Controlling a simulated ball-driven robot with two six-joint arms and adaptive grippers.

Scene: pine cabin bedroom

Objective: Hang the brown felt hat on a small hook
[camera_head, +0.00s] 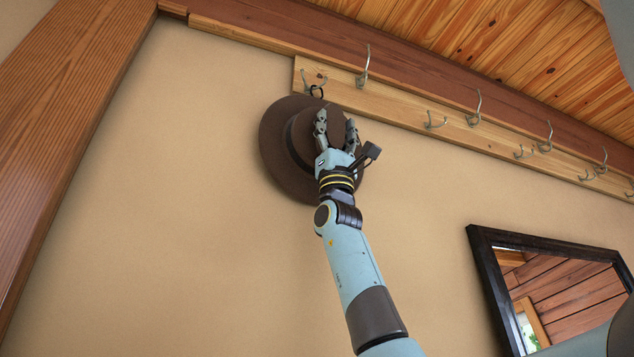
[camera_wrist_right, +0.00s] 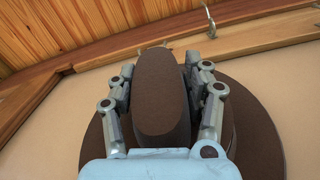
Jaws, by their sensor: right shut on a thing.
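The brown felt hat (camera_head: 277,143) is against or just in front of the beige wall, its crown facing me. A small dark loop (camera_head: 316,91) stands at its upper edge, right by the small hook (camera_head: 311,77) at the rail's left end. I cannot tell whether the loop is over the hook. My right gripper (camera_head: 337,118) is shut on the hat's crown; in the right wrist view the crown (camera_wrist_right: 162,100) sits between its fingers (camera_wrist_right: 160,68). My left gripper is not in view.
The pale wooden rail (camera_head: 398,104) carries several hooks, including a tall hook (camera_head: 364,66) right of the hat and another small hook (camera_head: 436,122). A dark-framed mirror (camera_head: 492,285) hangs lower right. A wooden post (camera_head: 75,120) stands left. The wall below the hat is bare.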

